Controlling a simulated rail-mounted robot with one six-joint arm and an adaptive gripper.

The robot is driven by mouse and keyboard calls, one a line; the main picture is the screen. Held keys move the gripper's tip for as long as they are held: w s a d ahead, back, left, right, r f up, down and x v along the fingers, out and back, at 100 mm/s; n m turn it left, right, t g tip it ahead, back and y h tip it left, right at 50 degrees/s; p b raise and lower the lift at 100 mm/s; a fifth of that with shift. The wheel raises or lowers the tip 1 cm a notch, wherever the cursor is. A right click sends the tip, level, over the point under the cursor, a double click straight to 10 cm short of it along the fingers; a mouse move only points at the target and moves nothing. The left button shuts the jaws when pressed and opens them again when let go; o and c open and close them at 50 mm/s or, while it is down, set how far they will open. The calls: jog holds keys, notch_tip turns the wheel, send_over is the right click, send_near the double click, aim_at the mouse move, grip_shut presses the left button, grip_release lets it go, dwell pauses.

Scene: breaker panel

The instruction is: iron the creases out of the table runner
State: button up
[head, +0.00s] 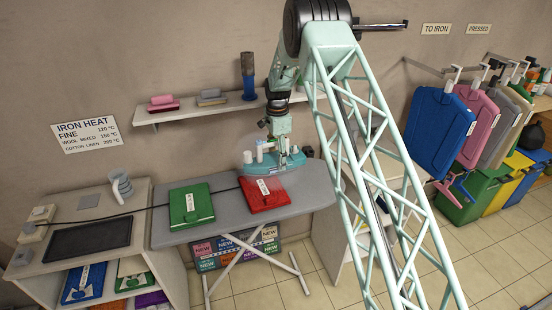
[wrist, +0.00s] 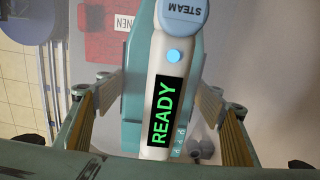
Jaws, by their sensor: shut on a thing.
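The teal iron (head: 283,161) is at the far right part of the grey ironing board (head: 232,206). My gripper (head: 280,146) comes down on it from above and is shut on its handle. In the wrist view the iron's white handle (wrist: 152,80) lies between my gripper's fingers (wrist: 158,95), with a lit "READY" display, a blue button and a "STEAM" cap. A folded red cloth (head: 276,200) lies on the board just in front of the iron; its label in the wrist view ends in "NEN". A folded green cloth (head: 184,211) lies to its left. I cannot tell which is the runner.
A black cord (head: 120,214) runs across the left cabinet and the board. A wall shelf (head: 215,108) holds small pads and a bottle above. A heat sign (head: 86,135) lists cotton linen at 200 °C. Garments hang on a rail (head: 440,75) at the right.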

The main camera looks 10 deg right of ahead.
jog(key=shift+w+f, duration=0.25)
jog(key=shift+f, duration=0.8)
jog(key=shift+s+a, duration=0.1)
jog(key=shift+s, duration=0.05)
jog(key=shift+f, duration=0.15)
jog(key=shift+a+f+b, duration=0.15)
jog(key=shift+f+b, duration=0.25)
jog(key=shift+f, duration=0.65)
jog(key=shift+f+b, duration=0.4)
jog(key=shift+f, duration=0.25)
jog(key=shift+a, duration=0.1)
jog(key=shift+s+a+r+b, duration=0.1)
jog(key=shift+s+a+b, duration=0.2)
jog(key=shift+a, duration=1.5)
jog(key=shift+s+a+f+b, duration=0.1)
jog(key=shift+s+a+b, duration=0.2)
jog(key=shift+a, duration=1.45)
jog(key=shift+s+a+r+b, duration=0.1)
jog(key=shift+s+a+b, duration=0.15)
jog(key=shift+a, duration=1.55)
jog(key=shift+w+d, duration=0.1)
jog(key=shift+d, duration=0.05)
